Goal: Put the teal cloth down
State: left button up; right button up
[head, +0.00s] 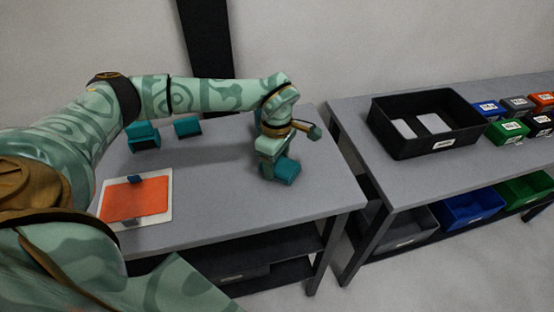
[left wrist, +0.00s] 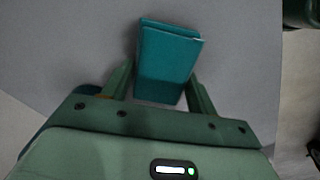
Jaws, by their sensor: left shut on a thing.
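The teal cloth (head: 285,172) is a folded block at the right part of the grey table, under my left gripper (head: 270,163). In the left wrist view the teal cloth (left wrist: 168,55) sits between the two fingers of my left gripper (left wrist: 165,90), which is shut on it. The cloth is at or very close to the tabletop; I cannot tell whether it touches. My right gripper is in neither view.
Two other teal blocks, one (head: 143,136) and another (head: 188,126), lie at the table's back. An orange sheet on a white board (head: 161,216) lies at the front left. A black bin (head: 427,140) stands on the bench at right. The table (head: 225,195) is bare around the cloth.

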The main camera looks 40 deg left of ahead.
aim_at(277, 162)
pick_arm(q)
jog(key=o, duration=1)
jog(key=shift+f, duration=0.15)
jog(key=shift+o, duration=0.2)
notch_tip(277, 162, up, 12)
jog(key=p, duration=0.2)
jog(key=shift+r+p, duration=0.2)
jog(key=shift+p, duration=0.2)
